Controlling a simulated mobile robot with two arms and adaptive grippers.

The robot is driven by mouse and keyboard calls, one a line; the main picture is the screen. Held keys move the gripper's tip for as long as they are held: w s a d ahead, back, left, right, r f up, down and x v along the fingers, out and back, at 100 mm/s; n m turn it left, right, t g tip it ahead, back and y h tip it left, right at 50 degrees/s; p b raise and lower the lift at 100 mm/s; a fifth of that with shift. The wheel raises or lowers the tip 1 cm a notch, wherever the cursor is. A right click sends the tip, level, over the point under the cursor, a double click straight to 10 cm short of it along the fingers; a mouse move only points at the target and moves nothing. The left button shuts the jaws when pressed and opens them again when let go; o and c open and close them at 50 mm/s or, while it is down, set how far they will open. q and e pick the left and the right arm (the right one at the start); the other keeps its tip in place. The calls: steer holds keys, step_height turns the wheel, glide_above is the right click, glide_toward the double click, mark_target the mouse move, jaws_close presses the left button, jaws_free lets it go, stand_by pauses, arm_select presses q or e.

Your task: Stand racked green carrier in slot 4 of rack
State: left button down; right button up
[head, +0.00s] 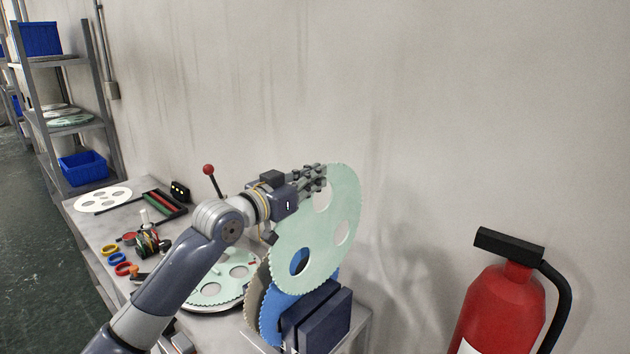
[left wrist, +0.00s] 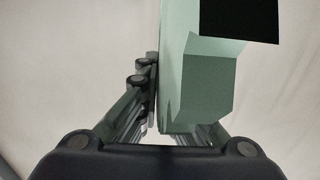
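The green toothed carrier (head: 290,236) hangs upright from my left gripper (head: 318,178), which is shut on its upper rim. In the left wrist view, the green carrier (left wrist: 177,75) shows nearly edge-on between the fingers (left wrist: 165,125). Its lower edge is just above or in front of the rack; I cannot tell whether they touch. The rack (head: 318,322) is dark blue and stands at the table's right end. A blue carrier (head: 270,318) and a grey-brown carrier (head: 252,300) stand upright there. The slots are hidden. My right gripper is not in view.
A pale green disc (head: 240,271) lies flat on the grey table (head: 100,232). Coloured rings (head: 122,269), a white disc (head: 102,199) and a red-knobbed lever (head: 209,170) are farther left. A red fire extinguisher (head: 497,310) is at right, near the wall.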

mark_target(310, 203)
arm_select(q)
steer(key=shift+r+p, duration=0.35)
steer(key=shift+f+b, duration=0.45)
steer(key=shift+f, duration=0.25)
steer(key=shift+f+b, duration=0.45)
steer(key=shift+f, duration=0.3)
steer(key=shift+f+b, duration=0.9)
steer(key=shift+f, duration=0.65)
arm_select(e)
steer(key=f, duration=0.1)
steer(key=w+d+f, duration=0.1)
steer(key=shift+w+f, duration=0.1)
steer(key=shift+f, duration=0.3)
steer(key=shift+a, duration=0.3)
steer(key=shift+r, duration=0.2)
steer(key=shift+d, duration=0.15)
arm_select(q)
steer(key=shift+p, duration=0.45)
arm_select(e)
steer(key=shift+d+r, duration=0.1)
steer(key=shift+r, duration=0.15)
